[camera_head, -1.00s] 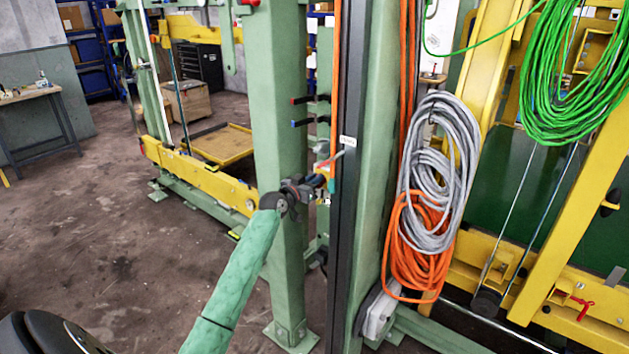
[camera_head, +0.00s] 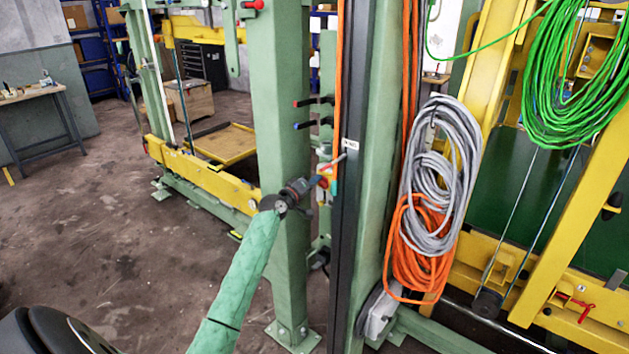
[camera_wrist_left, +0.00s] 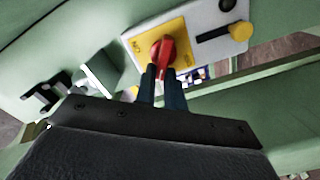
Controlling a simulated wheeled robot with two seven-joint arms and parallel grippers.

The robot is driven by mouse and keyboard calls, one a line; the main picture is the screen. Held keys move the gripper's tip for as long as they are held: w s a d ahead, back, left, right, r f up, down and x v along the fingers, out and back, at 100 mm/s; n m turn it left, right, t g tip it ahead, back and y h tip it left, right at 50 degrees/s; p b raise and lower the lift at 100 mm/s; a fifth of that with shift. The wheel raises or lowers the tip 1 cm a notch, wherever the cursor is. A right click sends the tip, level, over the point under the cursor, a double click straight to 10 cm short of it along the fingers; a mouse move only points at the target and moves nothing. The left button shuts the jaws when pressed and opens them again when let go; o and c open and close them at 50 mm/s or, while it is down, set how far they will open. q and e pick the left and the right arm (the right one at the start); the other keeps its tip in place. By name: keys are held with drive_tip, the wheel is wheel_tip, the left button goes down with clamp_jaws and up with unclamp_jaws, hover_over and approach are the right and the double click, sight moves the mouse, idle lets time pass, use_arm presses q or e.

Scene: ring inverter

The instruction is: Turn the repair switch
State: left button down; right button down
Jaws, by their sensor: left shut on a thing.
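The repair switch is a red knob (camera_wrist_left: 162,52) on a yellow plate (camera_wrist_left: 185,42), seen in the left wrist view. Its white panel (camera_wrist_left: 205,18) is fixed to a green post. My left gripper (camera_wrist_left: 164,72) is shut on the red knob, with one dark finger on each side of its near end. In the head view my left gripper (camera_head: 318,182) reaches from the left to the small yellow and red switch (camera_head: 332,172) between the green posts. The fingertips are too small there to make out. My right gripper is not in view.
Green posts (camera_head: 283,120) stand close around my left arm. Grey cable (camera_head: 440,150) and orange cable (camera_head: 418,250) hang to the right. Open floor (camera_head: 110,240) lies to the left.

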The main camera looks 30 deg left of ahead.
use_arm(q)
drive_tip(key=shift+a+f+n+p, duration=0.15)
drive_tip(key=shift+n+p, duration=0.25)
drive_tip(key=shift+n, duration=0.8)
drive_tip(key=shift+f+n+p, duration=0.15)
drive_tip(key=shift+n+p, duration=0.3)
drive_tip(key=shift+n, duration=0.75)
drive_tip(key=shift+a+f+n+p, duration=0.15)
drive_tip(key=shift+n+p, duration=0.25)
drive_tip(key=shift+n, duration=0.8)
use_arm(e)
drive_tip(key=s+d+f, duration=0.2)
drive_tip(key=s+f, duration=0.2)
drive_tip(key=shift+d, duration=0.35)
use_arm(q)
drive_tip(key=c, duration=1.5)
unclamp_jaws()
drive_tip(key=shift+f, duration=0.1)
